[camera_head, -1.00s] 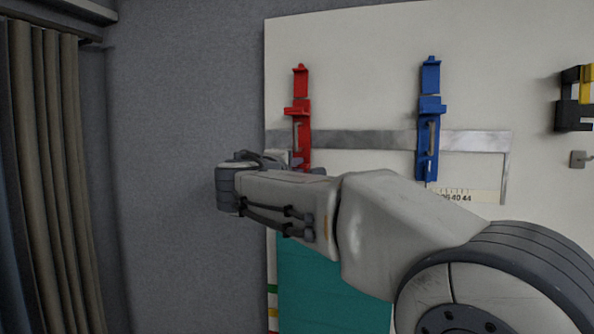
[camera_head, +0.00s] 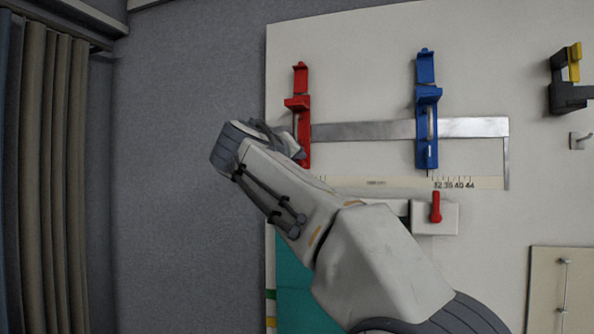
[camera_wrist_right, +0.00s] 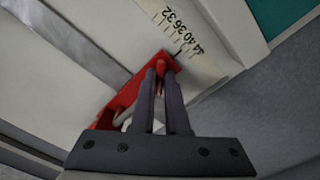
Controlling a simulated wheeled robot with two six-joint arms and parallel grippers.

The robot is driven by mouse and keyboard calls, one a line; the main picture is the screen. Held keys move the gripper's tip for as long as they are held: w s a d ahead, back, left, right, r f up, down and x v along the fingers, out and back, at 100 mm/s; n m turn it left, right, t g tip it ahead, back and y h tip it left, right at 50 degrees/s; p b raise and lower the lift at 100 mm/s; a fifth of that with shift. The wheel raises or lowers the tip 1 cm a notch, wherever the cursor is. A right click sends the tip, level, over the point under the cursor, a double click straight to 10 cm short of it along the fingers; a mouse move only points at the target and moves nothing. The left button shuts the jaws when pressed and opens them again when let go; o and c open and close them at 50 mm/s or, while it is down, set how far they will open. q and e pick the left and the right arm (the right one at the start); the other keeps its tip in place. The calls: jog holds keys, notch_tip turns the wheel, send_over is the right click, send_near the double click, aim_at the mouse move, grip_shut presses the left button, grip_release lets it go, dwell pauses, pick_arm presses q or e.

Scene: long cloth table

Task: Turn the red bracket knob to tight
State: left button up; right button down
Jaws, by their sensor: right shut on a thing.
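The red bracket (camera_head: 300,100) is upright at the left end of a grey metal rail (camera_head: 360,130) on a pale wall panel. My right gripper (camera_head: 292,146) is at its lower part, and my wrist covers some of the bracket in the head view. In the right wrist view, the bracket (camera_wrist_right: 122,104) runs beside the fingers. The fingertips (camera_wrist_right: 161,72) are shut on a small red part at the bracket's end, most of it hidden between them. I cannot tell how far the knob is turned. My left gripper is out of view.
A blue bracket (camera_head: 427,110) is farther right on the rail. A numbered scale strip (camera_head: 480,183) runs below. A red lever (camera_head: 436,208) on a pale block, a black-and-yellow holder (camera_head: 568,85) and a hook (camera_head: 580,140) are to the right. Bare wall lies left.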

jog(key=shift+f+m+b, duration=0.1)
jog(key=shift+m+b, duration=0.85)
jog(key=shift+m, duration=2.95)
jog(key=c, duration=1.2)
grip_release()
jog(key=shift+s, duration=0.1)
